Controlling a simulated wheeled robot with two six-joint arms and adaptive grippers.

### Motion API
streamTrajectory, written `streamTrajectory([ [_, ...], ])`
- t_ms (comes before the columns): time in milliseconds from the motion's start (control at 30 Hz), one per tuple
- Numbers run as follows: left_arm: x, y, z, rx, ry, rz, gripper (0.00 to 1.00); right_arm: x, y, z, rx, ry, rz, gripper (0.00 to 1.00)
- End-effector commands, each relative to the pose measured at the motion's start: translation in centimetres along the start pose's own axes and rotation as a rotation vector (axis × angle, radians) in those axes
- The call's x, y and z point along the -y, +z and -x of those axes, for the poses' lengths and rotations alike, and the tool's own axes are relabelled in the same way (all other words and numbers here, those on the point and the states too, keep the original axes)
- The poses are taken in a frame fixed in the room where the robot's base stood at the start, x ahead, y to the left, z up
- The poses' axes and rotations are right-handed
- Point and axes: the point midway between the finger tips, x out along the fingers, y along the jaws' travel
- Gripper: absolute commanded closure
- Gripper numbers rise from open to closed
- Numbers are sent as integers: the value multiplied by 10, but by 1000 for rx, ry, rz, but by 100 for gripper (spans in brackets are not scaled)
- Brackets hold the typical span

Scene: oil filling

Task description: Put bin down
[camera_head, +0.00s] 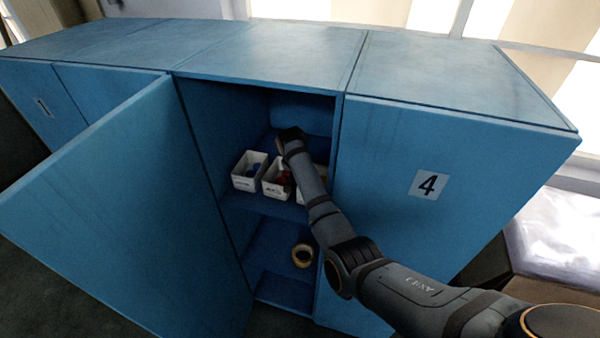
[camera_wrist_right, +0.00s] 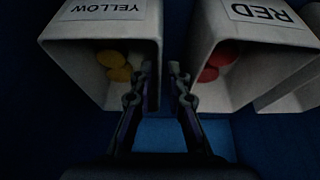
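Three white bins stand side by side on a shelf in the open cabinet in the head view: a left bin with blue pieces (camera_head: 248,173), a middle red bin (camera_head: 272,182), and a right bin (camera_head: 306,192) partly behind my right arm. In the right wrist view the yellow bin (camera_wrist_right: 100,43) with yellow pieces is on the left and the red bin (camera_wrist_right: 262,40) with red pieces is on the right. My right gripper (camera_wrist_right: 161,70) is between them, fingers apart, by the yellow bin's near wall. Whether they touch it is unclear. The head view hides these fingers. My left gripper is out of view.
The blue cabinet door (camera_head: 130,215) stands open at the left. A closed door marked 4 (camera_head: 428,186) is at the right. A tape roll (camera_head: 302,255) lies on the lower shelf. Another pale bin edge (camera_wrist_right: 292,97) shows at the wrist view's right edge.

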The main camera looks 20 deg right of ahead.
Motion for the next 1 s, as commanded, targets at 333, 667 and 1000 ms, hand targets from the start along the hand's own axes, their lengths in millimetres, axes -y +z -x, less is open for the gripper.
streamTrajectory([
  [333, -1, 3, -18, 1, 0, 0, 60, 1, 1, 79, -2, -3, -3, 85],
  [667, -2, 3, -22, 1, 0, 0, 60, 0, 1, 110, 1, 0, -1, 85],
  [1000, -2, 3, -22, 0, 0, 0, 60, 0, 0, 110, 1, 0, -1, 85],
])
